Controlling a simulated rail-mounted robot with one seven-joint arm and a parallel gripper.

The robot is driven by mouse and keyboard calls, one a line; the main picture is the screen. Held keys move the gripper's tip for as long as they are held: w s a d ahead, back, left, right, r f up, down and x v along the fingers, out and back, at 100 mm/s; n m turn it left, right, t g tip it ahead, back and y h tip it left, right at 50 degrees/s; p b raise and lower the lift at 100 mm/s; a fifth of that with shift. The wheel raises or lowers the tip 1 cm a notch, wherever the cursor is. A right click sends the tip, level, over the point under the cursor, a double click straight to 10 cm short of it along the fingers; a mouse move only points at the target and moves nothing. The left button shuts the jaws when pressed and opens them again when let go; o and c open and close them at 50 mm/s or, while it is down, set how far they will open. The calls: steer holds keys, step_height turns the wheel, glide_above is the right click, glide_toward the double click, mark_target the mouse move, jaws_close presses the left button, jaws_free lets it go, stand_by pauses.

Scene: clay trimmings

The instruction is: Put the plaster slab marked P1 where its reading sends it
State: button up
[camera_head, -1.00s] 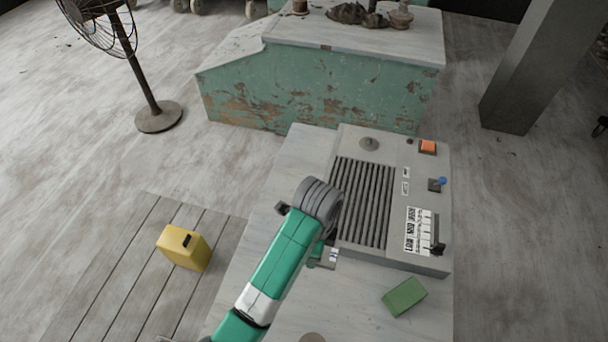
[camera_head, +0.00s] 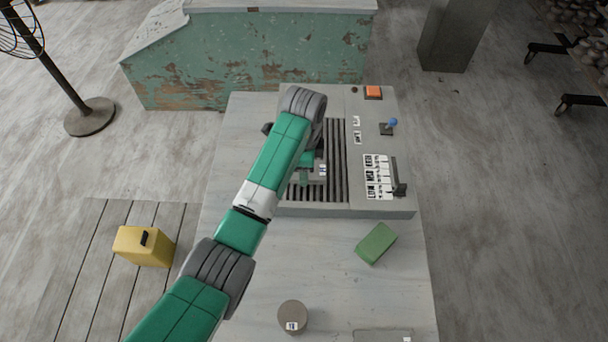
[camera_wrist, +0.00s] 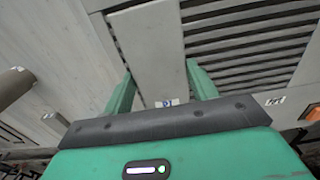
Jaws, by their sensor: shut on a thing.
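My gripper (camera_head: 306,168) is over the slatted grille (camera_head: 338,160) of the grey machine (camera_head: 378,210), partly hidden by my arm in the head view. In the wrist view my gripper (camera_wrist: 160,82) is shut on a pale grey slab (camera_wrist: 150,50), with one green finger on each side. A small white label with a blue mark sits at the slab's near end; the mark is too small to read surely. The slab (camera_head: 318,173) also shows in the head view. I cannot tell whether it touches the slats.
A green block (camera_head: 376,244), a labelled round tin (camera_head: 292,316) and a grey plate (camera_head: 383,336) are on the table. A yellow can (camera_head: 143,246) stands left.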

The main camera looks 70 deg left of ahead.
steer(key=shift+f+b, duration=0.5)
steer(key=shift+f, duration=1.25)
steer(key=shift+f, duration=0.2)
steer(key=o, duration=1.1)
step_height(320, 180, up, 12)
steer(key=p, duration=0.3)
steer(key=shift+r, duration=0.2)
